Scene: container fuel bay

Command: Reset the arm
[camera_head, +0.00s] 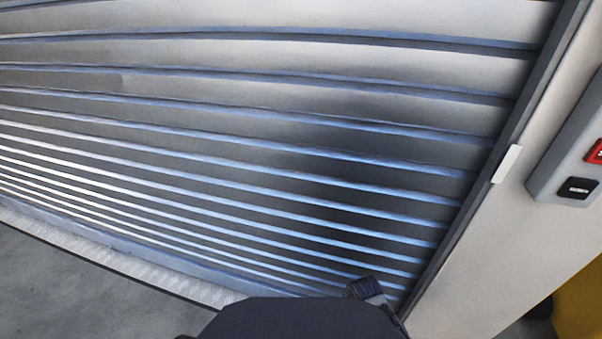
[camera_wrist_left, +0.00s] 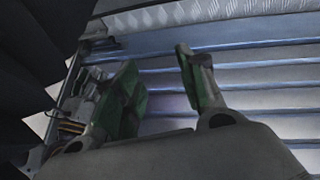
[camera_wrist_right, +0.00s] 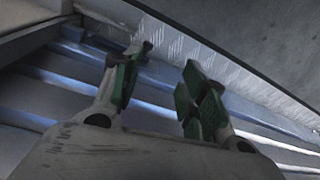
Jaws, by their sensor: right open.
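My left gripper (camera_wrist_left: 158,84) shows in the left wrist view with its green-padded fingers apart and nothing between them. My right gripper (camera_wrist_right: 160,88) shows in the right wrist view, also with its fingers apart and empty. Ribbed metal shutter slats lie behind both grippers. Neither gripper can be made out in the head view, where dark parts of my own body cover the bottom middle.
A ribbed roller shutter (camera_head: 250,130) fills most of the head view, shut down to a metal sill (camera_head: 150,272). A grey control box (camera_head: 560,150) with red and black buttons is on the right wall. Something yellow (camera_head: 580,305) stands at the lower right. Bare floor (camera_head: 60,285) shows lower left.

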